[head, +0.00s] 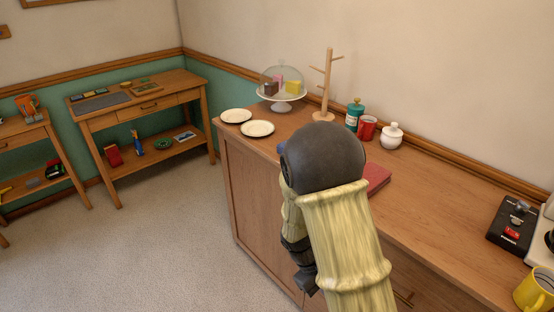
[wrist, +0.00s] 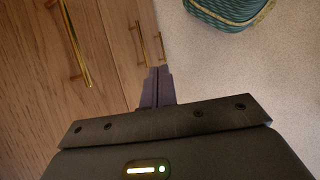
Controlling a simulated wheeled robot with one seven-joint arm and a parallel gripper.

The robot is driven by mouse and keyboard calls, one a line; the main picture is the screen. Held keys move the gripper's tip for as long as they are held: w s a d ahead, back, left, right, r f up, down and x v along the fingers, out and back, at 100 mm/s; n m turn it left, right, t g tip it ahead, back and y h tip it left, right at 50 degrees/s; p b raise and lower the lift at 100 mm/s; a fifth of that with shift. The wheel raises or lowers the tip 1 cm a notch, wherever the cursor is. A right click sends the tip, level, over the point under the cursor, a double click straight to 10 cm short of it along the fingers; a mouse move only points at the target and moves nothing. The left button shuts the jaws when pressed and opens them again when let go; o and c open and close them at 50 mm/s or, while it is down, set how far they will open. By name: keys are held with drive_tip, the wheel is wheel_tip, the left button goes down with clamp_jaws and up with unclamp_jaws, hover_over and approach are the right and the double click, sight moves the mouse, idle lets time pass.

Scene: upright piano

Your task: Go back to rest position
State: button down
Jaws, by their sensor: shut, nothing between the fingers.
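My gripper (wrist: 157,73) shows in the wrist view with its dark fingers together and nothing between them. It is over the carpet, beside the front of a wooden cabinet with brass handles. In the head view my arm, with a dark round joint and a pale yellow sleeve, stands in front of the wooden sideboard (head: 450,222) and hides part of its top and front. I cannot make out the fingertips in the head view.
Plates (head: 257,128), a domed cake stand (head: 282,97), a wooden mug tree (head: 325,85), jars and a red book (head: 377,178) stand on the sideboard. A yellow mug (head: 535,290) is at right. A teal woven item (wrist: 228,10) lies on the carpet. Open carpet (head: 165,230) is at left.

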drive_tip(key=s+r+m+t+y+p, duration=0.1)
drive_tip(key=r+m+p, duration=0.1)
drive_tip(key=r+p, duration=0.4)
drive_tip(key=s+d+r+m+t+y+p, duration=0.1)
drive_tip(key=r+p, duration=0.5)
drive_tip(key=r, duration=0.8)
drive_tip(key=s+d+r+m+t+y+p, duration=0.1)
drive_tip(key=s+r+m+t+y+p, duration=0.1)
drive_tip(key=r, duration=0.8)
drive_tip(key=m+y+p, duration=0.1)
drive_tip(key=m+p, duration=0.1)
drive_tip(key=p, duration=0.1)
drive_tip(key=shift+d+r+m+t+p, duration=0.15)
drive_tip(key=shift+m+t+p, duration=0.15)
drive_tip(key=shift+t+p, duration=0.1)
